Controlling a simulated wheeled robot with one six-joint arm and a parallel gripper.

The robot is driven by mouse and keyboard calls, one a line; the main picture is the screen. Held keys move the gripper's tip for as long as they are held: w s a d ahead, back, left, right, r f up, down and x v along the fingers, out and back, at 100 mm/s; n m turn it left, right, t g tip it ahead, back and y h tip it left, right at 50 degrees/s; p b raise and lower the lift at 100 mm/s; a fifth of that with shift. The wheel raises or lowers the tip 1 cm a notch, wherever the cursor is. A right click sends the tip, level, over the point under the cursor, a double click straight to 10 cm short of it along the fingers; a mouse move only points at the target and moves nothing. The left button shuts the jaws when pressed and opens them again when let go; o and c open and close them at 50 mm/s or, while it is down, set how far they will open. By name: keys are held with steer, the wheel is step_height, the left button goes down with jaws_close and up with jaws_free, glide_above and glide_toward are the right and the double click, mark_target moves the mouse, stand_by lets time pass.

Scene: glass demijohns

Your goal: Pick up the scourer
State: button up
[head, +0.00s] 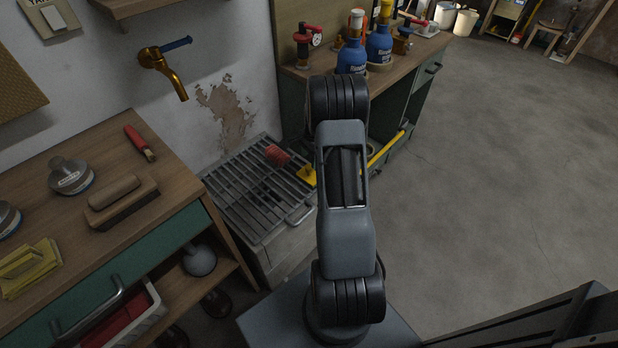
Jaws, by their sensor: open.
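I cannot tell for sure which thing is the scourer. A ribbed red piece (277,154) lies on the metal grate (243,196) beside the wall. A yellow pad with a raised handle (28,268) lies at the front left of the wooden bench top. A wooden block with a rounded grip (122,200), perhaps a brush, lies to its right, near the bench's right edge. My arm stands upright in the middle of the head view, right of the grate. My gripper does not show.
Two round grey items (71,178) and a red-handled tool (140,143) lie on the left bench (170,185). A brass tap (163,72) juts from the wall. Blue bottles (378,46) stand on the far bench. The floor (500,180) at right is open.

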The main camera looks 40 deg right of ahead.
mark_target(309, 166)
steer(key=shift+s+a+f+b, duration=0.15)
steer(key=shift+f+b, duration=0.4)
steer(key=shift+f, duration=0.8)
steer(key=shift+a+f+b, duration=0.25)
steer(key=shift+f+b, duration=0.25)
steer(key=shift+f, duration=0.8)
steer(key=shift+c, duration=0.4)
steer(key=c, duration=0.9)
